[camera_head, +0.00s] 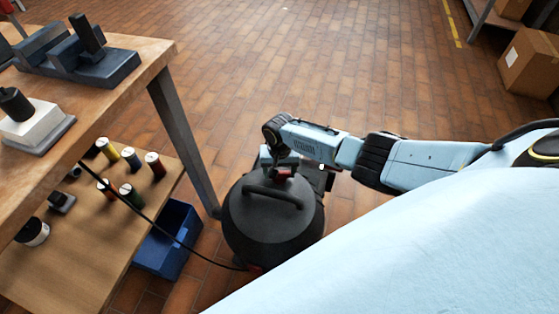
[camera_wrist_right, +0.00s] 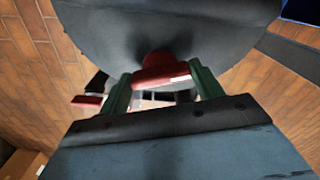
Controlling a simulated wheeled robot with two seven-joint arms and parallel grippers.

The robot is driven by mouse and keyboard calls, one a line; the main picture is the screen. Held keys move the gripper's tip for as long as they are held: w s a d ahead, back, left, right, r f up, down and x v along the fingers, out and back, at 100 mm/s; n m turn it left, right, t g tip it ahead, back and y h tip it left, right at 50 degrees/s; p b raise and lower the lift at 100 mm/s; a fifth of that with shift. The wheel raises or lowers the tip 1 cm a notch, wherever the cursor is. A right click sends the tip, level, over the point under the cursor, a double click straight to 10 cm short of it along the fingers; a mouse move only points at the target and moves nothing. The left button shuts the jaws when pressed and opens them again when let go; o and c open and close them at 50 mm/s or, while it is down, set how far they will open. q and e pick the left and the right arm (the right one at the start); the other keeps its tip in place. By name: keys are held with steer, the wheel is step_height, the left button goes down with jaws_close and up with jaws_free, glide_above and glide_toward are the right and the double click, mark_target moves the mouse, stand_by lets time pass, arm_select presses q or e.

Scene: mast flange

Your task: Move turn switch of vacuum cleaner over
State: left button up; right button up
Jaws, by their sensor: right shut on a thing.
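The vacuum cleaner (camera_head: 262,222) is a dark round-topped canister on the brick floor, with a curved handle (camera_head: 272,194) on its lid. Its red turn switch (camera_head: 283,173) sits at the far side of the lid, partly hidden by my right gripper. My right gripper (camera_head: 281,166) reaches down onto it from the upper right. In the right wrist view, the green fingers of my right gripper (camera_wrist_right: 162,88) stand either side of the red switch (camera_wrist_right: 160,70) and are shut on it. The dark body (camera_wrist_right: 110,40) fills the top of that view. My left gripper does not show.
A wooden workbench (camera_head: 148,56) with a metal leg (camera_head: 183,135) stands at the left. Its lower shelf (camera_head: 85,255) holds several spools. A blue bin (camera_head: 168,240) stands beside the vacuum. A black cable (camera_head: 190,252) runs to it. A cardboard box (camera_head: 530,63) lies upper right.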

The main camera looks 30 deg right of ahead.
steer(key=shift+n+p, duration=0.35)
steer(key=shift+n, duration=1.15)
steer(key=n, duration=0.2)
steer(key=shift+n+p, duration=0.4)
steer(key=n, duration=0.4)
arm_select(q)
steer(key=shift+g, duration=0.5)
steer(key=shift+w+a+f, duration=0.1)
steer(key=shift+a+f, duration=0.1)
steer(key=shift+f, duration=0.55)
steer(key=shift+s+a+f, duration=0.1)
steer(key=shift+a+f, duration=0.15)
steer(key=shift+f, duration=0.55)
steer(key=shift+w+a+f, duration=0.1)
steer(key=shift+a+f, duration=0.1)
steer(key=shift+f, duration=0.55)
arm_select(e)
steer(key=shift+n, duration=2.2)
steer(key=o, duration=1)
